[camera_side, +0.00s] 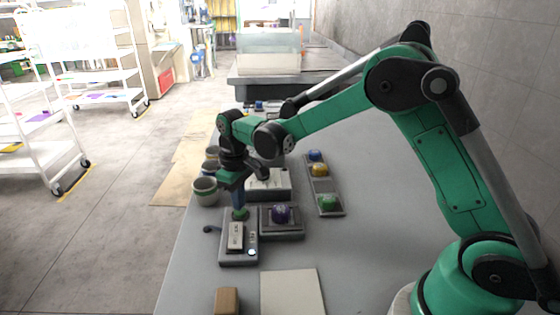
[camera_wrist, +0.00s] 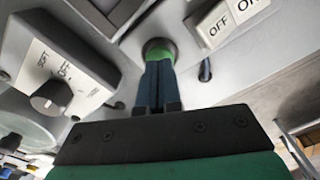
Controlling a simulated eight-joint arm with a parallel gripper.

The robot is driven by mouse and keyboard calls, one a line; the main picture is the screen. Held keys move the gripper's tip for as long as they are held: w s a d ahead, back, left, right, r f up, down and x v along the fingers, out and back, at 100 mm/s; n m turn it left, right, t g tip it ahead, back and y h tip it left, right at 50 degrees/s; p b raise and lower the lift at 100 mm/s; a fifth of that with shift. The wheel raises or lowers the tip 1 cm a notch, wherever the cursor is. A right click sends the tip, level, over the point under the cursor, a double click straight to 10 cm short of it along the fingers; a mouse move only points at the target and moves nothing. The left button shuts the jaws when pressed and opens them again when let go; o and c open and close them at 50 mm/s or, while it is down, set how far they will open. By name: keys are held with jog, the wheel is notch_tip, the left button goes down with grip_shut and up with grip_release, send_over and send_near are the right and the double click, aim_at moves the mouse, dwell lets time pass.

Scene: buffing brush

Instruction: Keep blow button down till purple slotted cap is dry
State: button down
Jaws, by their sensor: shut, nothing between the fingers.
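The purple cap (camera_side: 281,212) sits in a dark square holder (camera_side: 283,235) just right of the blower box (camera_side: 238,262); its slot and any wetness are too small to make out. A green button (camera_side: 240,214) is at the far end of the blower box and also shows in the wrist view (camera_wrist: 158,44). My gripper (camera_side: 239,206) points down, its blue fingers shut and empty. In the wrist view the fingertips (camera_wrist: 156,64) meet the button's near edge. I cannot tell how far the button is pressed.
An OFF/ON rocker switch (camera_wrist: 228,22) is beside the button. A box with a black knob (camera_wrist: 51,97) stands behind. A rack (camera_side: 322,184) holds blue, yellow and green caps. Cups (camera_side: 205,192) line the left table edge. A tan block (camera_side: 227,300) and pale sheet (camera_side: 292,292) lie in front.

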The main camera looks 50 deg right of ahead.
jog(key=shift+f, duration=0.65)
dwell(3.5)
jog(key=shift+r, duration=3.55)
jog(key=shift+s+r, duration=0.3)
jog(key=shift+r, duration=0.05)
jog(key=s+r+m+t, duration=0.1)
jog(key=s+t, duration=0.2)
jog(key=s, duration=0.3)
jog(key=s+d+r+m+t, duration=0.1)
jog(key=s+r+m+t, duration=0.1)
jog(key=s+t, duration=0.2)
jog(key=s, duration=0.3)
jog(key=shift+s+d+r, duration=0.15)
jog(key=shift+s+r, duration=0.1)
